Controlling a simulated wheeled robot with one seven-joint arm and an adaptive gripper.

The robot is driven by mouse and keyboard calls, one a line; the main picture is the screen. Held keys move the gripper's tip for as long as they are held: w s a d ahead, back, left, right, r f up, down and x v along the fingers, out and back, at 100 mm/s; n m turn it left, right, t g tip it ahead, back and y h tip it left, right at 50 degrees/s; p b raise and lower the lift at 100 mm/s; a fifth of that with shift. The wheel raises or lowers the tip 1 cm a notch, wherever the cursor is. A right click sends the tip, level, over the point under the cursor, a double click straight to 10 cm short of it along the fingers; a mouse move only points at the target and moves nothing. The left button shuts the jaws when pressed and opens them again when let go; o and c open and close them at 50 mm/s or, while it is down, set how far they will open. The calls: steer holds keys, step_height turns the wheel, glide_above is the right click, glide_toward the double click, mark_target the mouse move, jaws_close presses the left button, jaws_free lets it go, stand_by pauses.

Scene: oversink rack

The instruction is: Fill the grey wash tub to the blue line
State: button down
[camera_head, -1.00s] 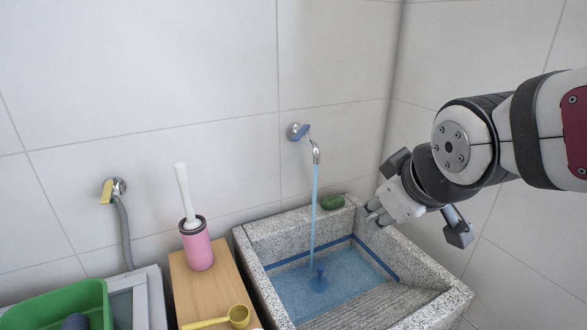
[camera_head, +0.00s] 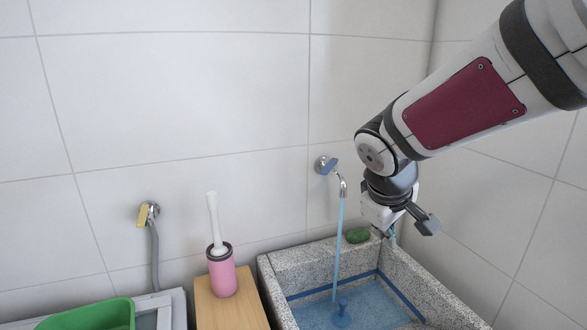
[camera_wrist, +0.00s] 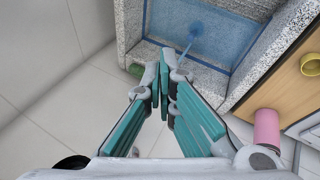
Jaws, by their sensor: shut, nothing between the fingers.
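The grey wash tub (camera_head: 280,268) is a speckled stone basin in the corner, with a blue line (camera_head: 398,292) around its inner walls. Blue water (camera_head: 365,303) covers its floor, its surface close to the line; I cannot tell the exact gap. The wall tap (camera_head: 341,187) has a blue handle (camera_head: 328,166), and a thin stream runs from it into the tub. My gripper (camera_head: 388,234) is over the tub's back right corner, right of and below the tap. In the wrist view my gripper (camera_wrist: 164,82) is shut and empty, with tub and water (camera_wrist: 205,35) beyond.
A green object (camera_head: 357,235) lies on the tub's back rim by my gripper. Left stand a pink brush holder (camera_head: 222,275) on a wooden board (camera_head: 228,309), a yellow-handled tap with a hose (camera_head: 148,213) and a green basin (camera_head: 95,316).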

steer(key=w+a+h+p, duration=0.1)
steer(key=w+a+h, duration=0.25)
steer(key=w, duration=0.35)
steer(key=n+t+h+p, duration=0.1)
steer(key=n+t+h, duration=0.1)
steer(key=t+h, duration=0.2)
glide_toward(330, 166)
step_height(330, 166, down, 6)
steer(key=s+d, duration=0.1)
steer(key=s, duration=0.2)
steer(key=w+a+r+n+t+h, duration=0.1)
steer(key=w+a+r+n+t, duration=0.15)
steer(key=a+t, duration=0.45)
steer(key=w+d+g+p, duration=0.2)
steer(key=w+d+p, duration=0.1)
steer(key=w+d, duration=0.2)
steer(key=shift+w+d+m, duration=0.3)
steer(key=shift+d+m, duration=0.05)
steer(key=shift+d, duration=0.9)
steer(key=shift+f, duration=0.1)
